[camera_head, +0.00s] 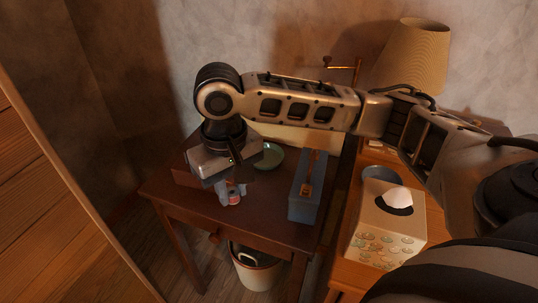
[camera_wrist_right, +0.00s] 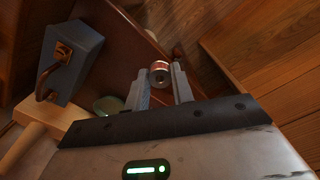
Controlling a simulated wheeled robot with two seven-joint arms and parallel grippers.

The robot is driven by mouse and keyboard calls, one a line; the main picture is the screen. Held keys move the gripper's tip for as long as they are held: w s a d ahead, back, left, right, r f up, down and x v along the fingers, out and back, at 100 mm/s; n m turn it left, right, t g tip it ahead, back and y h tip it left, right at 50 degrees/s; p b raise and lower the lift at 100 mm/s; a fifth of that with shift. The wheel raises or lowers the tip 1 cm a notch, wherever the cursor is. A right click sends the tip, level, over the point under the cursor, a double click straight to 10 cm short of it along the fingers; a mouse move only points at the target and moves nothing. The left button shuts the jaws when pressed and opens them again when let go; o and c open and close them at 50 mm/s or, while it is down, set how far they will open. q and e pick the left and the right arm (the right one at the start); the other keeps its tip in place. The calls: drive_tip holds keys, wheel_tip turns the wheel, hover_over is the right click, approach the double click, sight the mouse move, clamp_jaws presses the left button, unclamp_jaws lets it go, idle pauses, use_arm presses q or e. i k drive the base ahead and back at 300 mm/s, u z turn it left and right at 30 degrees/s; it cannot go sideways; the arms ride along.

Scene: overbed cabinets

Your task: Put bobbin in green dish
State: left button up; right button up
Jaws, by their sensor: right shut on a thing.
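The bobbin (camera_head: 234,199), a small spool with a red band, is between the fingertips of my right gripper (camera_head: 229,192), near the front of the dark wooden table. In the right wrist view the bobbin (camera_wrist_right: 159,73) sits at the tips of the two grey fingers (camera_wrist_right: 160,80), which are shut on it. Its height over the table is hard to tell. The green dish (camera_head: 270,156) lies on the table behind and right of the gripper, partly hidden by it. An edge of the dish (camera_wrist_right: 108,104) also shows in the right wrist view. My left gripper is not in view.
A blue box with a copper-coloured handle (camera_head: 304,203) stands on the table right of the dish. Beyond the table's right edge are a tissue box (camera_head: 375,244) and a lamp (camera_head: 418,52). A bin (camera_head: 255,275) stands below the table front.

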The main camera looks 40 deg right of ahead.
sight(266, 158)
drive_tip(key=z, duration=0.55)
drive_tip(key=k, duration=1.3)
drive_tip(key=u, duration=0.05)
drive_tip(key=i, duration=0.7)
drive_tip(key=u, duration=0.45)
drive_tip(key=i, duration=1.15)
drive_tip(key=z, duration=0.65)
